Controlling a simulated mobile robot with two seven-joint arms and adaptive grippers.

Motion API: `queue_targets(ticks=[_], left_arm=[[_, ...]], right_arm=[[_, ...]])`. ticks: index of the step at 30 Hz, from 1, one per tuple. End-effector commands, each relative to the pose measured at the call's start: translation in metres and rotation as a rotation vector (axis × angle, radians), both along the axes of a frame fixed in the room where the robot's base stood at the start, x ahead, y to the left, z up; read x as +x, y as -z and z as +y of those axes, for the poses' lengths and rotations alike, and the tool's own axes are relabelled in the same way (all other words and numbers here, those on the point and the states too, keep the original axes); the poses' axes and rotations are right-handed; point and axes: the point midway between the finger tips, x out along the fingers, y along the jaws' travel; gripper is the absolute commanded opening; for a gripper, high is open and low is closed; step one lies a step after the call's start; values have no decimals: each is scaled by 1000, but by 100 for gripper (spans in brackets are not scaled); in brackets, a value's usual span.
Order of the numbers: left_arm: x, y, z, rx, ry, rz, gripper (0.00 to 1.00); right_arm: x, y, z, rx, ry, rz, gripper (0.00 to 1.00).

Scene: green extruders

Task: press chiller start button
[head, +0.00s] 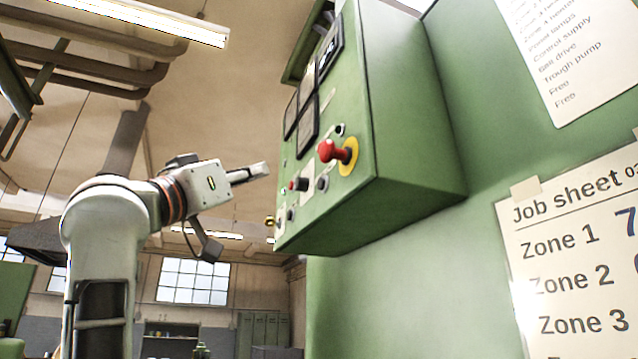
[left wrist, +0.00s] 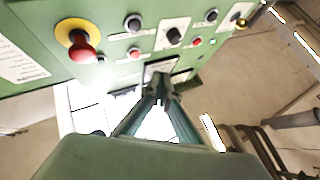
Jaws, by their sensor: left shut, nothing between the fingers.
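A green control box (head: 420,140) hangs on a green cabinet wall, its face turned left. The face carries a red mushroom button (head: 335,151) on a yellow disc, plus small buttons and knobs. In the left wrist view this face (left wrist: 105,15) shows the mushroom button (left wrist: 84,48), small red buttons (left wrist: 135,52) and a black knob (left wrist: 174,35). I cannot read which one is the chiller start. My left gripper (head: 264,169) is shut and empty, left of the face with a visible gap. Its fingertips (left wrist: 160,82) overlap a label plate in the wrist view. My right gripper is out of view.
Dark display meters (head: 308,110) sit higher on the box face. A job sheet (head: 575,250) and another paper list (head: 580,55) are fixed to the green wall at right. Open room lies left of the box, with windows (head: 193,281) and lockers (head: 262,331) far behind.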

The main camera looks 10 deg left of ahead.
Motion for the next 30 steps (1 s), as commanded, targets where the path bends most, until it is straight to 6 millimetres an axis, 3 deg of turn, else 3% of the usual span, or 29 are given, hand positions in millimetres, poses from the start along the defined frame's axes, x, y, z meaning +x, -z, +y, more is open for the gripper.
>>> queue_targets(ticks=[18,30], left_arm=[[40,-1,-60,0,0,1,0],[47,0,-69,0,0,1,0]], right_arm=[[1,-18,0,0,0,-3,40],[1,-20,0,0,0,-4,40]])
